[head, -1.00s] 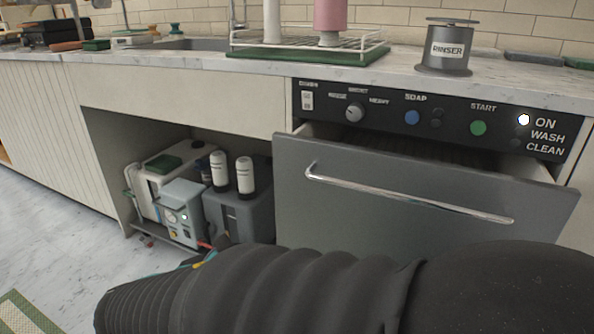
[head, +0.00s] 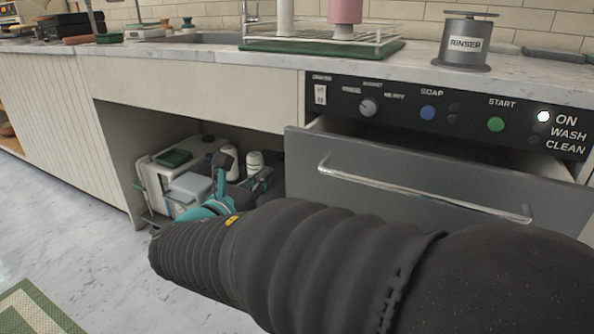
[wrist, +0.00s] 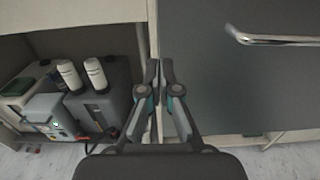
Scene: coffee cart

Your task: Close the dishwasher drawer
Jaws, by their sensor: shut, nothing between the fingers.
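The dishwasher drawer (head: 400,192) is a grey front panel with a long silver bar handle (head: 430,195). It stands pulled out from under the black control panel (head: 465,112), with a dark gap behind its top edge. In the wrist view the drawer front (wrist: 230,75) fills the right side and its handle (wrist: 275,39) is at the upper right. My gripper (wrist: 159,64) is shut and empty, by the drawer's left edge and apart from the handle. In the head view my gripper (head: 240,170) shows partly beyond my arm, left of the drawer.
The counter above carries a rinser (head: 465,45) and a wire rack on a green tray (head: 320,45). The floor at left is clear except for a mat (head: 35,308).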

